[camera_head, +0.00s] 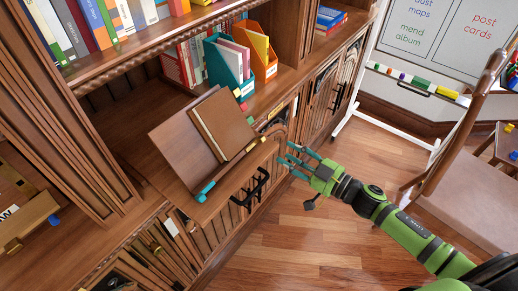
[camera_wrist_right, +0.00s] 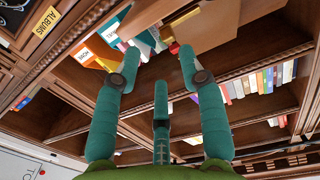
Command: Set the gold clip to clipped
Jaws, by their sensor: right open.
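A small gold clip (camera_head: 261,141) sits at the right end of the front edge of a tilted wooden book stand (camera_head: 169,142). It is too small for me to tell if it is swung over the book. A closed brown book (camera_head: 222,124) leans on the stand. A teal clip (camera_head: 205,190) is at the stand's left front corner. My right gripper (camera_head: 288,157) is open and empty, to the right of the gold clip and apart from it. Its spread teal fingers (camera_wrist_right: 160,66) show in the right wrist view, with nothing between them. My left gripper is out of view.
A teal file (camera_head: 229,66) and an orange file (camera_head: 258,50) stand on the shelf behind. Cabinet doors with a black handle (camera_head: 250,187) lie below the stand. A whiteboard (camera_head: 447,40) and a chair (camera_head: 465,160) are at right. The floor (camera_head: 305,240) is clear.

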